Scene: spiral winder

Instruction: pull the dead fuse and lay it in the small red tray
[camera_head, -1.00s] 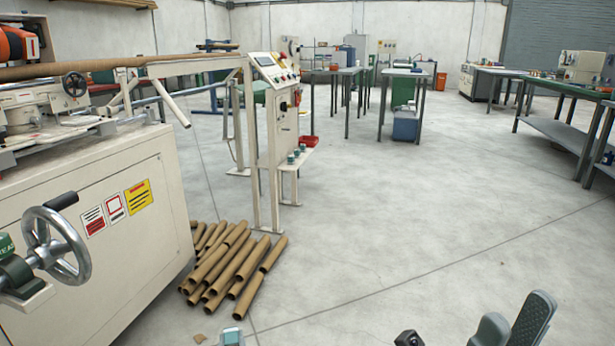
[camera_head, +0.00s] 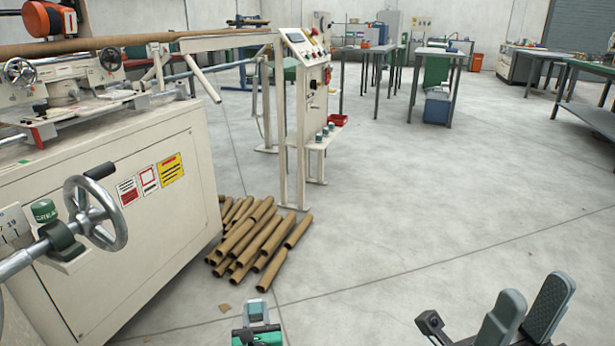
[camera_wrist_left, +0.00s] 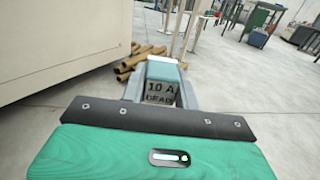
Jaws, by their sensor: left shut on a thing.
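My left gripper (camera_head: 258,312) is at the bottom of the head view, out over the floor. In the left wrist view it is shut on a small block-shaped fuse (camera_wrist_left: 161,90), with a pale teal top and a label reading 10 A and what looks like DEAD. The fuse is between the two grey fingers, clear of any surface. The small red tray (camera_head: 339,120) is well ahead, at the shelf of the cream control stand. My right gripper (camera_head: 535,300) is at the lower right, with its two grey fingers apart and nothing seen between them.
The control stand (camera_head: 303,100) has several small teal-topped items (camera_head: 325,131) on its low shelf. Cardboard tubes (camera_head: 255,240) lie on the floor before it. The cream winder (camera_head: 110,220) with a handwheel (camera_head: 97,213) fills the left. Floor to the right is open.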

